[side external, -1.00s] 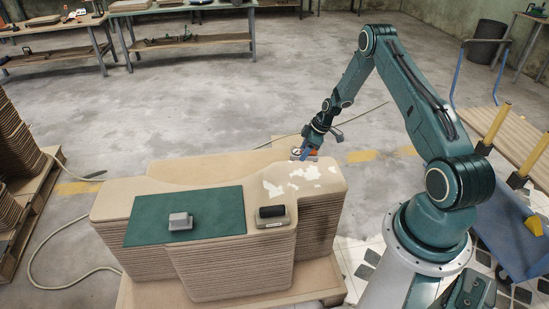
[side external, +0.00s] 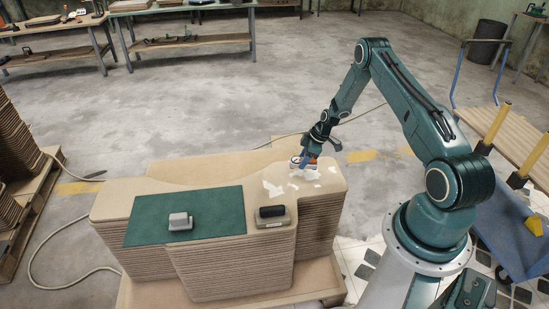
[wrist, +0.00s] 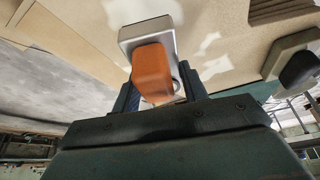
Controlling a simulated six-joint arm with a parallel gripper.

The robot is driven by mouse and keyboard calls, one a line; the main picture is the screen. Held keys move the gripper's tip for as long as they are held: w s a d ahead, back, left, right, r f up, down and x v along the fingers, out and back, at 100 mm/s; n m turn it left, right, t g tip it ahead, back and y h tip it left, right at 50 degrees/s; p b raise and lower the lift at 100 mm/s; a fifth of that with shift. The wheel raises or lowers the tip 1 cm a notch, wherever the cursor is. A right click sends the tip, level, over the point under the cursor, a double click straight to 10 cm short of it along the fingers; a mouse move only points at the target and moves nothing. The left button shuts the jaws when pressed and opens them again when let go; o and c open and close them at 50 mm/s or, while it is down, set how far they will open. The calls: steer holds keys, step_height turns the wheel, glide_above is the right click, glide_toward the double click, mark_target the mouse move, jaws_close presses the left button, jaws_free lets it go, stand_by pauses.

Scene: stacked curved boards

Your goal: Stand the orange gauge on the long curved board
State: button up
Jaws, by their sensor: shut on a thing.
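The orange gauge (side external: 313,161) is in my gripper (side external: 306,158), over the right end of the long curved board (side external: 118,201), the tan top layer of a tall stack. In the wrist view the gauge's orange body (wrist: 152,70) sits between the fingers of my gripper (wrist: 160,95), with a pale grey plate (wrist: 150,30) at its far end. My gripper is shut on the gauge. I cannot tell whether the gauge touches the board; its underside is hidden in the side view.
White worn patches (side external: 273,188) mark the board near the gauge. A grey block with a black top (side external: 272,216) stands at the board's front. A small grey block (side external: 180,222) lies on a green mat (side external: 215,208) to the left. A blue trolley stands right.

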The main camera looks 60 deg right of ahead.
steer(key=shift+f, duration=1.5)
steer(key=shift+f, duration=0.45)
steer(key=o, duration=1.2)
steer(key=v, duration=1.3)
steer(key=shift+r, duration=0.35)
steer(key=shift+d, duration=0.1)
steer(key=shift+r, duration=0.1)
